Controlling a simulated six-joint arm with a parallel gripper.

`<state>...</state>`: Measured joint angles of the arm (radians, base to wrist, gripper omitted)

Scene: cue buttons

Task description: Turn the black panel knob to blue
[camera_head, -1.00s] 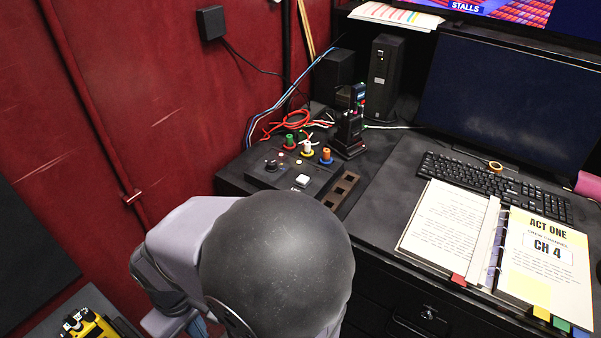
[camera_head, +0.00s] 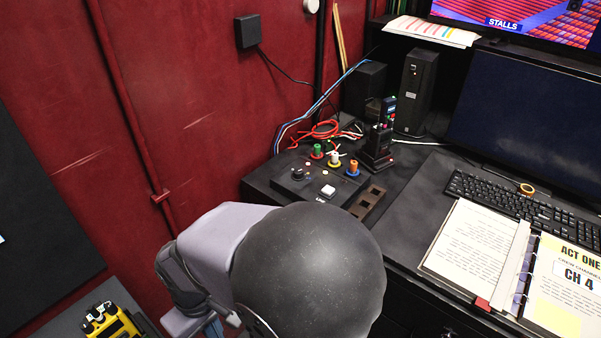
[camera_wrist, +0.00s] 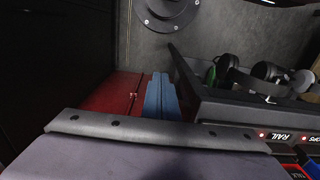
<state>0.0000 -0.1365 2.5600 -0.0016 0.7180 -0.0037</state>
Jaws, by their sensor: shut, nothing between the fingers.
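The black panel knob (camera_head: 298,174) stands on the dark control panel (camera_head: 262,187), left of a white square button (camera_head: 327,191). Green (camera_head: 317,151), white-yellow (camera_head: 335,159) and orange (camera_head: 352,168) knobs sit behind it. The colour marks around the black knob are too small to read. My gripper (camera_wrist: 160,97) shows blue fingers shut together and empty in the wrist view. In the head view it is mostly hidden low behind my arm, in front of the panel and apart from the knob. The knob does not show clearly in the wrist view.
A black radio (camera_head: 379,141) and red cables (camera_head: 318,131) stand at the panel's back. A keyboard (camera_head: 520,206) and an open binder (camera_head: 475,250) lie to the right. A yellow device (camera_head: 110,322) is at lower left. Headphones (camera_wrist: 265,72) show in the wrist view.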

